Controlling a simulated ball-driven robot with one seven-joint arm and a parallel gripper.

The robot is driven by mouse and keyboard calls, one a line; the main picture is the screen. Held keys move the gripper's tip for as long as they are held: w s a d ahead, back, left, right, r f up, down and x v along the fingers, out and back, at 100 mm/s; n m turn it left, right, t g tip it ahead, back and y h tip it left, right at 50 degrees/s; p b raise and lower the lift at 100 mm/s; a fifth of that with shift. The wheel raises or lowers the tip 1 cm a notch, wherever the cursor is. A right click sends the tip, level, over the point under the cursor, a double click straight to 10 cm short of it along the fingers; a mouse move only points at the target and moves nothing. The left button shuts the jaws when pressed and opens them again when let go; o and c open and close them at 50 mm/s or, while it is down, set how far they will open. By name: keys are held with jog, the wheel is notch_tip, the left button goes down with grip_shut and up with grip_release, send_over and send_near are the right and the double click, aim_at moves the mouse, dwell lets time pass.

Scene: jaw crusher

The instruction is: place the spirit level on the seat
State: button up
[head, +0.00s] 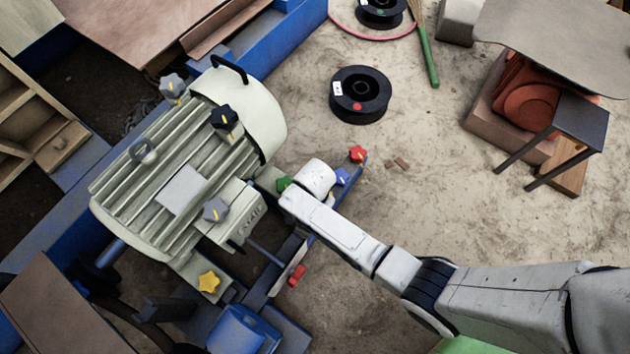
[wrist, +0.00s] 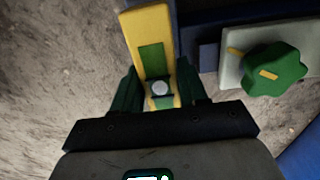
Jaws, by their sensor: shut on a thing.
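My gripper (wrist: 158,82) is shut on the spirit level (wrist: 148,22), a yellow bar with a green panel and a pale round spot. In the wrist view its far end points up, away from the dark fingers on either side of it. A blue edge runs close along its right. In the head view my wrist is beside the grey motor, and I cannot make out the level or fingers there. No part is clearly marked as the seat. A small stool with a dark top (head: 581,122) stands at the right of the head view.
The ribbed motor (head: 180,200) sits on a blue frame with several star knobs around it. A green knob (wrist: 268,70) is close right of my gripper. A black spool (head: 360,95) lies on the floor. Sandy floor (head: 440,180) between motor and stool is mostly clear.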

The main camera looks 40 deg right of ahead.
jog(key=shift+f+b, duration=1.05)
jog(key=shift+f, duration=0.8)
jog(key=shift+f, duration=0.15)
jog(key=o, duration=1.1)
jog(key=shift+o, duration=0.2)
notch_tip(320, 180, up, 12)
jog(key=p, duration=0.7)
